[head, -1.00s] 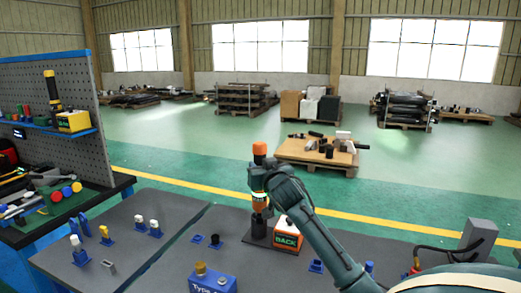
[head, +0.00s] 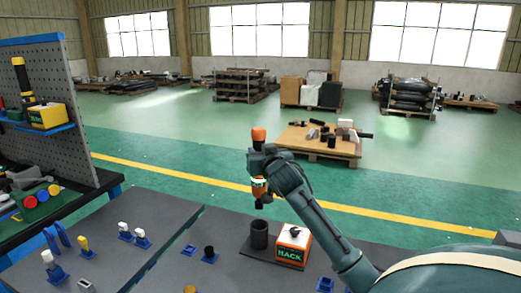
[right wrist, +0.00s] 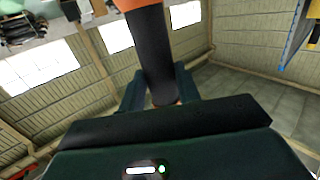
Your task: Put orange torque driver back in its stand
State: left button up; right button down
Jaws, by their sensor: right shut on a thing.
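The orange torque driver (head: 259,187) hangs upright in my right gripper (head: 259,161), with its orange cap above the jaws and its orange band and black tip below. In the right wrist view the driver's dark shaft (right wrist: 153,50) runs between the fingers of my right gripper (right wrist: 158,92), with orange at the top edge. The stand's dark round holder (head: 259,236) is below the driver in the head view. A gap shows between the driver's tip and the holder's rim. My left gripper is not in view.
Small blue stands (head: 209,255) with parts are on the grey bench to the left. A pegboard (head: 50,90) with tools is at far left. The bench's front right is hidden by my arm.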

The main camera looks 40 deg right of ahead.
jog(key=shift+s+r, duration=0.1)
jog(key=shift+r, duration=0.2)
jog(key=shift+r+p, duration=0.1)
jog(key=shift+p, duration=0.25)
jog(key=shift+f+b, duration=0.35)
jog(key=shift+f, duration=0.15)
jog(key=shift+f+b, duration=0.45)
jog(key=shift+f, duration=0.2)
jog(key=shift+f+b, duration=0.45)
jog(key=shift+f, duration=0.3)
jog(key=shift+f+b, duration=0.65)
jog(key=shift+f, duration=0.4)
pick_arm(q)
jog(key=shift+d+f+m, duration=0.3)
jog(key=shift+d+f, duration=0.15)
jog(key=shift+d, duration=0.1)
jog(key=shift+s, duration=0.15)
